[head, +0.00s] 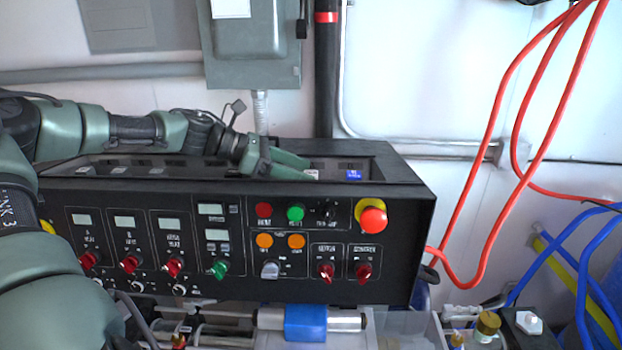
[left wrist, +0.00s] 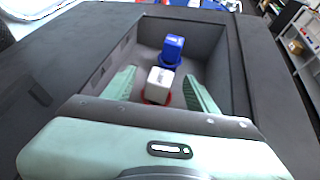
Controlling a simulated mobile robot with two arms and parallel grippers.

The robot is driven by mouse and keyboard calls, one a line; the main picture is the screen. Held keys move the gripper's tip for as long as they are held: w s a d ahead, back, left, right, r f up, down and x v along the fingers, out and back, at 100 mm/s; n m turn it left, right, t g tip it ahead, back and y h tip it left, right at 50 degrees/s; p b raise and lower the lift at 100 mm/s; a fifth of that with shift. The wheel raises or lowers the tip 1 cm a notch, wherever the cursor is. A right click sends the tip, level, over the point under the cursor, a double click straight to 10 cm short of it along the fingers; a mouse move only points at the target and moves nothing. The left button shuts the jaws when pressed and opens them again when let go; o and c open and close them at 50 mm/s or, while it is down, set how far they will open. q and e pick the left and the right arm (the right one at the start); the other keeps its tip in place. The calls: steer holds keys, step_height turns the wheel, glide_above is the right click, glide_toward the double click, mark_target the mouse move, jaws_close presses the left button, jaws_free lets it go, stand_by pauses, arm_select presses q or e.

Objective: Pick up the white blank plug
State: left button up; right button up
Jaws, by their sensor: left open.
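The white blank plug (left wrist: 158,84), a white block with a red ring at its base, stands in the recessed tray on top of the black control console. In the head view, the white plug (head: 312,174) shows only as a small patch by the fingertips. My left gripper (head: 304,168) is open and reaches into the tray from the left. In the left wrist view, the green fingers of the left gripper (left wrist: 160,76) lie on either side of the white plug; I cannot tell whether they touch it. My right gripper is not in view.
A blue plug (left wrist: 172,50) stands just beyond the white one, also seen in the head view (head: 354,175). The tray walls (left wrist: 212,45) surround both closely. The console front (head: 240,240) carries knobs, displays and a red emergency button (head: 373,220). Red hoses (head: 495,130) hang at right.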

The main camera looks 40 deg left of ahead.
arm_select(q)
steer(key=shift+w+d+f, duration=0.15)
steer(key=shift+w+d, duration=0.1)
steer(key=shift+d, duration=0.1)
steer(key=p+x, duration=0.1)
steer(key=x, duration=0.2)
steer(key=shift+w+f, duration=0.2)
steer(key=shift+w, duration=0.1)
steer(key=shift+w+d+f, duration=0.25)
steer(key=shift+w+d, duration=0.15)
steer(key=shift+c, duration=1.2)
jaws_close()
steer(key=shift+r, duration=0.15)
